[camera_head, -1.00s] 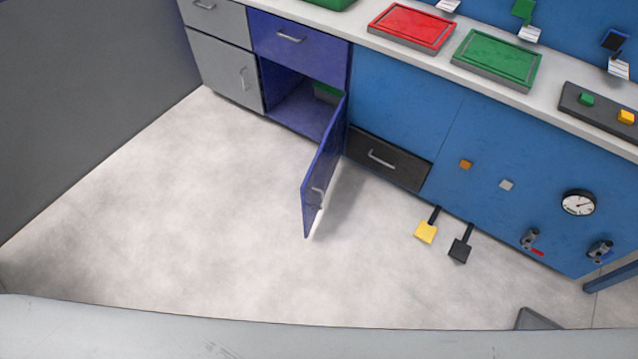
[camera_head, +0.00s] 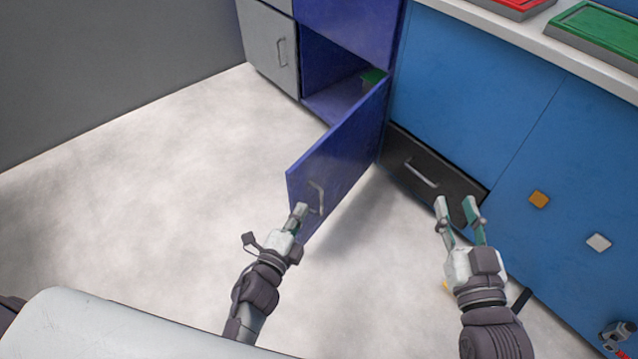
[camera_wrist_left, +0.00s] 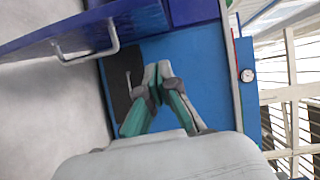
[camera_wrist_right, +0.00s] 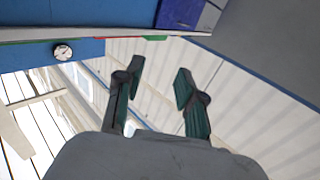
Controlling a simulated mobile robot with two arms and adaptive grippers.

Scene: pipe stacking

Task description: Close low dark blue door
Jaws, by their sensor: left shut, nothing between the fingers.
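The low dark blue door (camera_head: 338,150) stands wide open, swung out from its cabinet on a hinge at its right. Its silver handle (camera_head: 318,198) is on the face turned to the right. My left gripper (camera_head: 300,212) is shut and empty, near the door's free edge by the handle; I cannot tell if it touches. In the left wrist view the door (camera_wrist_left: 75,32) and handle (camera_wrist_left: 88,52) lie left of the shut fingers (camera_wrist_left: 158,80). My right gripper (camera_head: 458,204) is open and empty, in front of the black drawer; its fingers also show apart in the right wrist view (camera_wrist_right: 157,78).
The open compartment (camera_head: 335,85) holds a green object (camera_head: 373,78). A grey cabinet door (camera_head: 270,45) is to its left. The black drawer (camera_head: 432,170) and blue panels (camera_head: 480,85) are to the right. The pale floor (camera_head: 140,170) left of the door is clear.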

